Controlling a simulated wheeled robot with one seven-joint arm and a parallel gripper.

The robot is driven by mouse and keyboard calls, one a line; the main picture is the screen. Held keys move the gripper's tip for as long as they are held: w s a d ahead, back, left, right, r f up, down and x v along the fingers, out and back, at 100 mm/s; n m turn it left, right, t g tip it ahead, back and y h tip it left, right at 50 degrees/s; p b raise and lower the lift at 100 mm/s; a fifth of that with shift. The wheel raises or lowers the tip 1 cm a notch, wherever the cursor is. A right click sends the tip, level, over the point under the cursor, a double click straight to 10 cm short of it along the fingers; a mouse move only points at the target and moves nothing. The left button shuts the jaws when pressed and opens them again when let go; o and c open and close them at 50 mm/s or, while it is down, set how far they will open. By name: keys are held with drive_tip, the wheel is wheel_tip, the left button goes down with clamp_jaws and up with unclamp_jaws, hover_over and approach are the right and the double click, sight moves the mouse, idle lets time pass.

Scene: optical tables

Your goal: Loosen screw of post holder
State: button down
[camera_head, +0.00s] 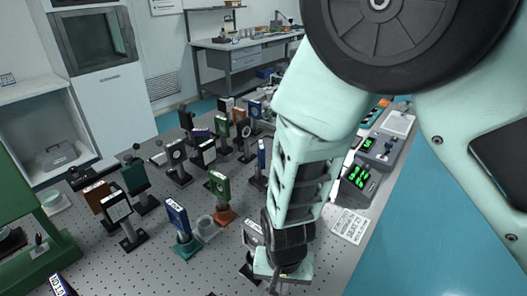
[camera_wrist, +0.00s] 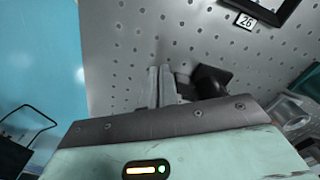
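My gripper (camera_head: 274,284) is low over the perforated table top in the head view, at the lower end of my arm. Its grey fingers (camera_wrist: 165,85) show in the wrist view as two strips close together; whether anything is between them cannot be told. A black post holder (camera_wrist: 210,80) stands just right of the fingers, mostly hidden by the gripper body. In the head view a labelled black mount (camera_head: 252,234) stands at the gripper's left, partly covered by it. The screw itself cannot be made out.
Several optical mounts crowd the optical table (camera_head: 185,272), including a blue one (camera_head: 178,218) and a green one (camera_head: 220,187). Grey instruments with green displays (camera_head: 360,178) and a printed sheet (camera_head: 349,226) lie along the right side. Bare table shows at the front.

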drive_tip(key=shift+w+a+p, duration=0.25)
drive_tip(key=shift+a+p, duration=0.15)
drive_tip(key=shift+p, duration=0.15)
drive_tip(key=shift+s, duration=0.15)
drive_tip(key=shift+s+a+p, duration=0.15)
drive_tip(key=shift+s+p, duration=0.1)
drive_tip(key=shift+p, duration=0.05)
wheel_tip(320, 180, up, 6)
drive_tip(key=p, duration=0.5)
drive_tip(key=shift+p, duration=0.4)
drive_tip(key=shift+s, duration=0.1)
